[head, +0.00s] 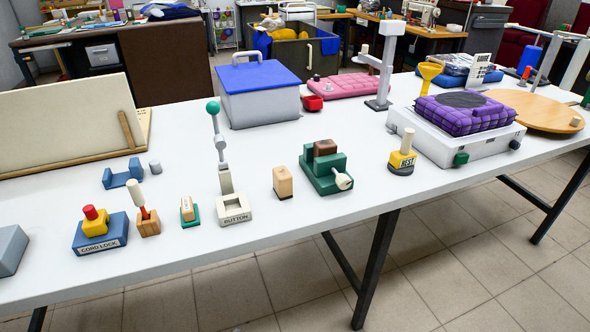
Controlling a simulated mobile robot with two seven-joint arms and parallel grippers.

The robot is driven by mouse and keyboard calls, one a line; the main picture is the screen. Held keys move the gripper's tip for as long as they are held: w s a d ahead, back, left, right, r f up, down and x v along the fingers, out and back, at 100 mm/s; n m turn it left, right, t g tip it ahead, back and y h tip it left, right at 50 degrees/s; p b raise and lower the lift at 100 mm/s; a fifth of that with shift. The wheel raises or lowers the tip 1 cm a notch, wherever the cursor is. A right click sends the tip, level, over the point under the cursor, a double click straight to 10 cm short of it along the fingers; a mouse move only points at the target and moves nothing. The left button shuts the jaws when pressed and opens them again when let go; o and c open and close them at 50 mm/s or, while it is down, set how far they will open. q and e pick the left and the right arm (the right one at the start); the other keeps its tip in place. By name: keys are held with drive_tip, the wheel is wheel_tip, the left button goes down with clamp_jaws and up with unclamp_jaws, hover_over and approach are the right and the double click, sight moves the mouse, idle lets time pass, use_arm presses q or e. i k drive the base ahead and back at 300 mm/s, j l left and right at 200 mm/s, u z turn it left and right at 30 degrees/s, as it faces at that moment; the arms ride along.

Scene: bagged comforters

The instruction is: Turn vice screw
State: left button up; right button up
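A small green vice (318,183) stands on the white table near its front edge, at the middle of the head view. A brown block (326,148) sits upright between its jaws. The vice screw's cream handle (343,181) sticks out at the vice's front right, facing the table edge. Whether the jaws touch the block is too small to tell. Neither of my grippers is in the head view, and nothing is touching the vice.
A wooden block (283,182) and a button stand (235,210) with a tall lever are left of the vice. A yellow test piece (402,160) is on the right. A blue-lidded box (258,92) stands behind. The white table (360,225) is bare in front of the vice.

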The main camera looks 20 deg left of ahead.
sight(342, 181)
drive_tip(key=i+l+u, duration=0.1)
drive_tip(key=u, duration=1.4)
drive_tip(key=l+u, duration=0.35)
drive_tip(key=k+l+u, duration=0.1)
drive_tip(key=u, duration=0.25)
drive_tip(key=k+l+u, duration=0.1)
drive_tip(key=l+u, duration=0.15)
drive_tip(key=u, duration=0.15)
drive_tip(key=k+l+u, duration=0.2)
drive_tip(key=l+u, duration=0.15)
drive_tip(key=k+l+u, duration=0.35)
drive_tip(key=i+l, duration=0.05)
